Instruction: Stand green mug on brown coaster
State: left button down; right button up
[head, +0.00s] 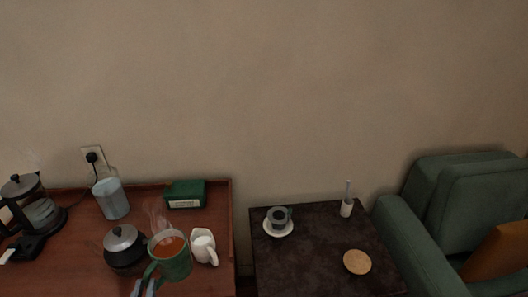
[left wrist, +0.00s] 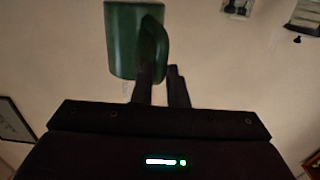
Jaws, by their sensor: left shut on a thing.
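The green mug (head: 176,266) holds a brown-orange drink with steam above it. It is upright at the front right of the red-brown table in the head view. My left gripper (head: 144,287) comes in from the bottom edge and is shut on the mug's handle. In the left wrist view the mug (left wrist: 122,42) is beyond the fingertips (left wrist: 160,72), with its handle between them. I cannot tell whether the mug touches the table. The round, light brown coaster (head: 357,262) lies bare on the dark side table to the right. My right gripper is not in view.
The dark side table (head: 316,262) also bears a dark cup (head: 279,214) on a white saucer (head: 279,231) and a white holder with a stick (head: 347,207). A white jug (head: 204,247) and a dark pot (head: 123,246) stand close to the mug. A green armchair (head: 417,251) is at right.

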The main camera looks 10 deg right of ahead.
aim_at(355, 265)
jog(key=k+l+z, duration=0.15)
jog(key=l+z, duration=0.2)
jog(key=l, duration=0.15)
jog(key=k+l+z, duration=0.1)
jog(key=l+z, duration=0.25)
jog(key=l, duration=0.15)
jog(key=l+z, duration=0.35)
jog(key=l, duration=0.65)
